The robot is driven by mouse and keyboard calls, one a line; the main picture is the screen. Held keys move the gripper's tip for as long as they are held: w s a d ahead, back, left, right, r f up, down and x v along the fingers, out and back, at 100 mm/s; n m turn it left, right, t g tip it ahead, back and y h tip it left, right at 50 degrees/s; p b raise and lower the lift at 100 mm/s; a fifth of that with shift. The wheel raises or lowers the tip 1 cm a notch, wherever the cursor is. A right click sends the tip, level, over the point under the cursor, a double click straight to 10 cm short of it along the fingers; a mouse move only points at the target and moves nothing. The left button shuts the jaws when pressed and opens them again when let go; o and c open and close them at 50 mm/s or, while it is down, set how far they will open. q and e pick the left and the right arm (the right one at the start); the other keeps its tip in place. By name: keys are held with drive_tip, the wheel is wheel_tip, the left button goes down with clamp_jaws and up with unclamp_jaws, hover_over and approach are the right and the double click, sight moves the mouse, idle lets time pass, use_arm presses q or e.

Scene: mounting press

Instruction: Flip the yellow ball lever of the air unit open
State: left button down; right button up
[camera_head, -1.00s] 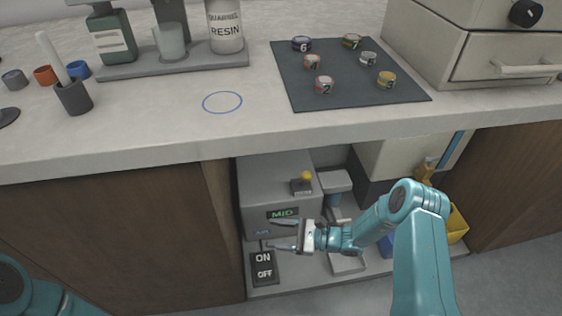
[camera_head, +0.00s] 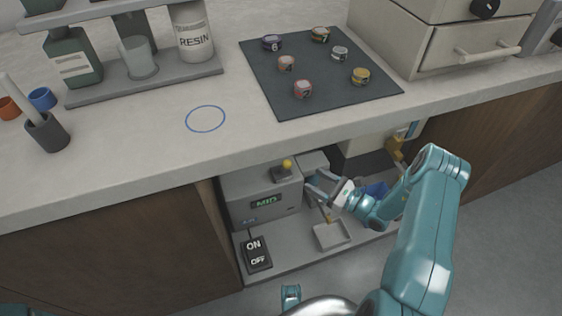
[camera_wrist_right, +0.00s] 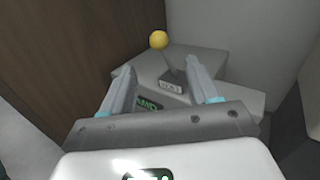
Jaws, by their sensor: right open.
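The air unit (camera_head: 240,190) is a grey box on the cabinet's lower shelf, with a green "MID" display on its front. Its yellow ball lever (camera_head: 287,163) stands on a small dark base on top. My right gripper (camera_head: 315,183) is open and empty, to the right of the lever and apart from it in the head view. In the right wrist view the yellow ball (camera_wrist_right: 158,40) shows just beyond the open fingers (camera_wrist_right: 163,72), its stem leaning from a labelled base. I cannot read that label surely.
The countertop (camera_head: 150,165) overhangs the cabinet opening. An ON/OFF switch (camera_head: 256,254) stands before the unit, and a shallow tray (camera_head: 331,236) lies to its right. Blue and yellow items are behind my right arm. A wooden wall (camera_wrist_right: 60,50) is close by in the wrist view.

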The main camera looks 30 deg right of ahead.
sight(283, 162)
drive_tip(key=b+x, duration=0.3)
drive_tip(key=x, duration=0.9)
drive_tip(key=shift+w+a+f, duration=0.15)
drive_tip(key=shift+w+a, duration=0.05)
use_arm(q)
drive_tip(key=shift+w+a+f, duration=0.15)
drive_tip(key=shift+f, duration=0.65)
drive_tip(key=shift+w+a+f, duration=0.1)
drive_tip(key=shift+f, duration=0.65)
use_arm(e)
drive_tip(key=shift+w+a, duration=0.15)
drive_tip(key=shift+w, duration=0.3)
